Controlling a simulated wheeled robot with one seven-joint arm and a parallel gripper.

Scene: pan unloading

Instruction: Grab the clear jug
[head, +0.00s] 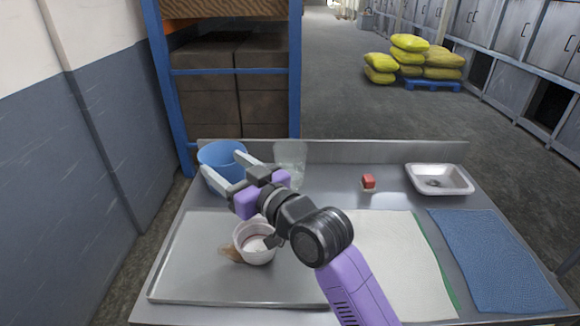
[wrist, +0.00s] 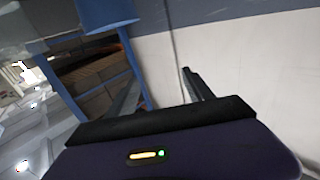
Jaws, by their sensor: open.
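The clear jug (head: 290,158) stands near the back edge of the metal table, right of my gripper in the head view. It is see-through and faint, and my gripper's wrist partly covers its lower left. I cannot make it out in the wrist view. My gripper (head: 222,164) is open and empty, its fingers pointing toward the back left, in front of the blue bucket. In the wrist view both fingers (wrist: 160,85) are spread apart with nothing between them.
The blue bucket (head: 222,152) stands at the back left and shows in the wrist view (wrist: 105,12). A white cup (head: 252,252) sits on the metal tray (head: 190,275).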

